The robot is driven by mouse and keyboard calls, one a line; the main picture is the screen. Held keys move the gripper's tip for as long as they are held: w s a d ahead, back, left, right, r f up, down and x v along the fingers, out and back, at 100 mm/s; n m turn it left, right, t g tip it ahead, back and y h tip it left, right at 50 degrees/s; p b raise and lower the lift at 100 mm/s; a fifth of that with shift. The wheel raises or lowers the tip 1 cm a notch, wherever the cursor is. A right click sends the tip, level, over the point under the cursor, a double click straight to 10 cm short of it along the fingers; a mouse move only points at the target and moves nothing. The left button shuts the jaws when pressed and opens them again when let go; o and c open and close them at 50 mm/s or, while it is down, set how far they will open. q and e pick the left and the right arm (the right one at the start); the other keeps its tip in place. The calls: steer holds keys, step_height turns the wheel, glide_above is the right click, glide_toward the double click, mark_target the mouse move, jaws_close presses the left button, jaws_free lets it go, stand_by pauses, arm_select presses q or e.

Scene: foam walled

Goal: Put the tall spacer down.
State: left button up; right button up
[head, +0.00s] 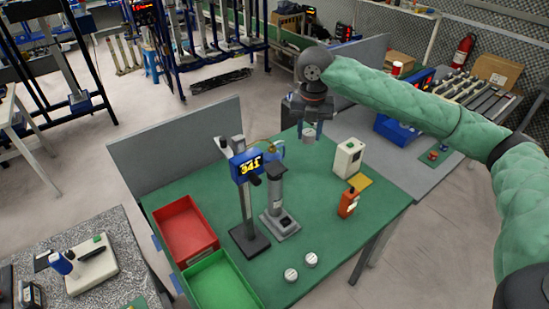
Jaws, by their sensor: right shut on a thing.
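My right gripper (309,122) hangs from the green-sleeved arm and points down above the far part of the green table (330,255). It is shut on a small grey cylinder, the tall spacer (309,134), whose lower end shows below the fingers. The upper part of the spacer is hidden by the gripper. I cannot tell how far its bottom is from the table top. My left gripper is not in view.
A gauge stand with a blue display (247,165) and a grey press (279,210) stand mid-table. A red bin (187,230), a green bin (221,283), two round white pieces (291,274), an orange bottle (348,203) and a white box (348,157) surround them. Grey panels edge the table's back.

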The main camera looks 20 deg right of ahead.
steer(key=a+f, duration=0.1)
steer(key=a, duration=0.1)
steer(key=b, duration=0.3)
glide_toward(275, 168)
steer(key=shift+w+d+f, duration=0.15)
steer(key=shift+d+f, duration=0.3)
steer(key=shift+d, duration=0.15)
steer(key=shift+w+d+f, duration=0.1)
steer(key=shift+d+f, duration=0.3)
steer(key=shift+d, duration=0.2)
steer(key=shift+s+a+f+b, duration=0.2)
steer(key=shift+a+b, duration=0.25)
steer(key=shift+a, duration=0.15)
steer(key=shift+s+a+f+b, duration=0.1)
steer(key=shift+a+f+b, duration=0.1)
steer(key=shift+a+b, duration=0.35)
steer(key=shift+w+a+f, duration=0.1)
steer(key=shift+w+f, duration=0.1)
steer(key=shift+f, duration=0.3)
step_height(275, 168, down, 3)
steer(key=b, duration=0.3)
steer(key=shift+s+r, duration=0.1)
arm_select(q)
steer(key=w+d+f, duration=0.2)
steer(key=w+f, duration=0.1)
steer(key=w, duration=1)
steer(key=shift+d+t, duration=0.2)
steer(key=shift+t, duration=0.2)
